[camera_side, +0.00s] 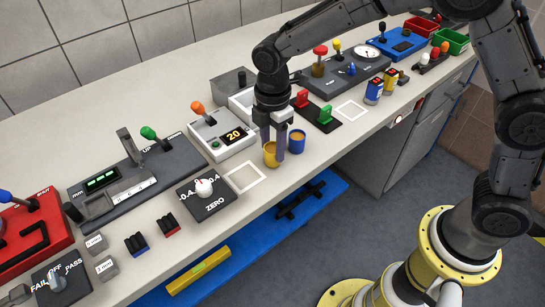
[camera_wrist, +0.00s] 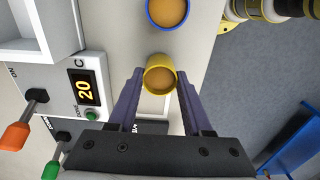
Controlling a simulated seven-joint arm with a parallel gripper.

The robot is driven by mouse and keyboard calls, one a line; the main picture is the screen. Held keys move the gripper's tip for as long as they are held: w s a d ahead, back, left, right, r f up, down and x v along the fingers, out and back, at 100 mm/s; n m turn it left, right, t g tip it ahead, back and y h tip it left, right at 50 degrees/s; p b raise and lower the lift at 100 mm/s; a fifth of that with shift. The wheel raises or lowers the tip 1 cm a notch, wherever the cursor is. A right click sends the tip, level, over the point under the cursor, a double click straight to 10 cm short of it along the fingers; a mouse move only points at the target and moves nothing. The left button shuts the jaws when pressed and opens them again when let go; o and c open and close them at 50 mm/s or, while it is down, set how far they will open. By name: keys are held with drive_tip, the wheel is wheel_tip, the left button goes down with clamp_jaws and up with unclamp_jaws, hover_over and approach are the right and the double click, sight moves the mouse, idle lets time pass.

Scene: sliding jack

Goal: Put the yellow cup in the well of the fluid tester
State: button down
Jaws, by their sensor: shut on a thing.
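The yellow cup (camera_side: 270,154), with orange-brown liquid inside, is upright at the bench's front part. My gripper (camera_side: 276,148) points down and is shut on it. In the wrist view the yellow cup (camera_wrist: 159,75) sits between the two fingertips (camera_wrist: 160,78). I cannot tell whether its base touches the bench. The fluid tester (camera_side: 222,135) is a pale box with an orange lever, a "20" display and a green button, left of my gripper. A white square recess, apparently its well (camera_wrist: 42,22), shows in the wrist view; my arm partly hides it in the side view.
A blue-rimmed cup (camera_side: 297,140) stands close right of the yellow cup. A white square outline (camera_side: 245,177) on the bench is empty. The ZERO dial box (camera_side: 205,195) is left of it. Red and green switches (camera_side: 318,110) stand to the right.

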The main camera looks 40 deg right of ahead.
sight(273, 147)
drive_tip(key=shift+r, duration=2.15)
drive_tip(key=shift+s+d, duration=0.1)
drive_tip(key=shift+s, duration=0.2)
drive_tip(key=w+d+r, duration=0.3)
drive_tip(key=d+r, duration=0.6)
drive_tip(key=r, duration=0.3)
drive_tip(key=shift+w+a+f, duration=0.3)
drive_tip(key=shift+w+f, duration=1.8)
drive_tip(key=shift+w, duration=0.15)
drive_tip(key=shift+w+a+f, duration=0.25)
drive_tip(key=shift+w+f, duration=1.8)
drive_tip(key=shift+w, duration=0.25)
drive_tip(key=shift+w+a+f, duration=0.3)
drive_tip(key=shift+w+f, duration=1.8)
drive_tip(key=shift+w, duration=0.15)
